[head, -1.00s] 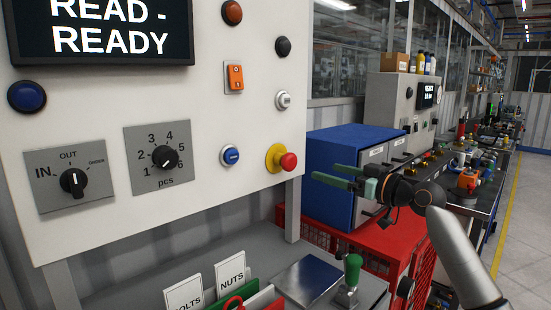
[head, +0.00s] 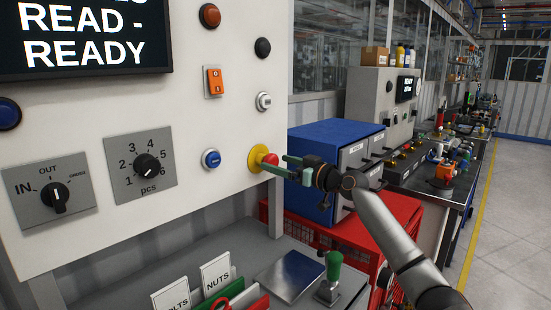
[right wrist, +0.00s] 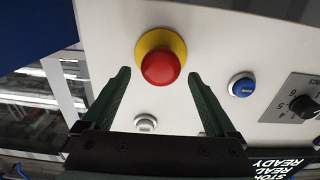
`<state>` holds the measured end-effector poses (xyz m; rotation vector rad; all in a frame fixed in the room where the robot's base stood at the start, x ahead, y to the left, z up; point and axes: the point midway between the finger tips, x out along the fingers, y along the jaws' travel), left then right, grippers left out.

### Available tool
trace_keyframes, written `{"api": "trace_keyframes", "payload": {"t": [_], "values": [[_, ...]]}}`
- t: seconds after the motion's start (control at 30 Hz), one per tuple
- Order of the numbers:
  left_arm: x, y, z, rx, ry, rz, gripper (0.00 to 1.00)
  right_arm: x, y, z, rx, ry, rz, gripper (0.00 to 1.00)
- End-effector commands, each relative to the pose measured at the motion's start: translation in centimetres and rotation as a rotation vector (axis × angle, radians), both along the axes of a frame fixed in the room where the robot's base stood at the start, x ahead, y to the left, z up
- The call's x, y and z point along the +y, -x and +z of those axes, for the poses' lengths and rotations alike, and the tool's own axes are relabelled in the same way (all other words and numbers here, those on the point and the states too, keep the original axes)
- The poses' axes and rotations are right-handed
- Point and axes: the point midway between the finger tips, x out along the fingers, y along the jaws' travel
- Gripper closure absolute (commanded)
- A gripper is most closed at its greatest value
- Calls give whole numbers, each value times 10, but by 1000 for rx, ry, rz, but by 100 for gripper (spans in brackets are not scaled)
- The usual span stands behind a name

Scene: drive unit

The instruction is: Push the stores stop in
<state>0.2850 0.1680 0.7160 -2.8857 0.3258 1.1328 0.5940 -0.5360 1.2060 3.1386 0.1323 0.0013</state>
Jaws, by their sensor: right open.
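The stop is a red mushroom button (head: 268,160) on a yellow collar (head: 256,157), at the lower right of the white panel (head: 230,125). It also shows in the right wrist view as a red button (right wrist: 161,67) on its yellow ring. My right gripper (head: 283,165) is open with its green fingers pointing at the panel, right beside the button. In the right wrist view the button lies between and just beyond the two fingertips (right wrist: 158,72), and nothing is held. Whether a finger touches it I cannot tell. My left gripper is not in view.
A blue push button (head: 211,158), selector knobs (head: 148,166) and an orange switch (head: 213,81) share the panel. Below stand a green-handled lever (head: 333,265) and card bins (head: 216,277). A blue cabinet (head: 325,148) on a red crate (head: 355,235) is close behind my right arm.

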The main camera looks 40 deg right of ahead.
Motion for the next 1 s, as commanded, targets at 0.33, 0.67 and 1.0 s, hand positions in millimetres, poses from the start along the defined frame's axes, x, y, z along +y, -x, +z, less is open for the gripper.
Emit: {"api": "trace_keyframes", "payload": {"t": [0.33,0.67,1.0], "values": [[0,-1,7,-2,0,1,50,2,-19,0,1,0,1,8],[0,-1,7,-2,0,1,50,2,-19,-1,1,0,1,18],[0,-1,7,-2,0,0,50,2,-18,-1,1,0,1,56]]}}
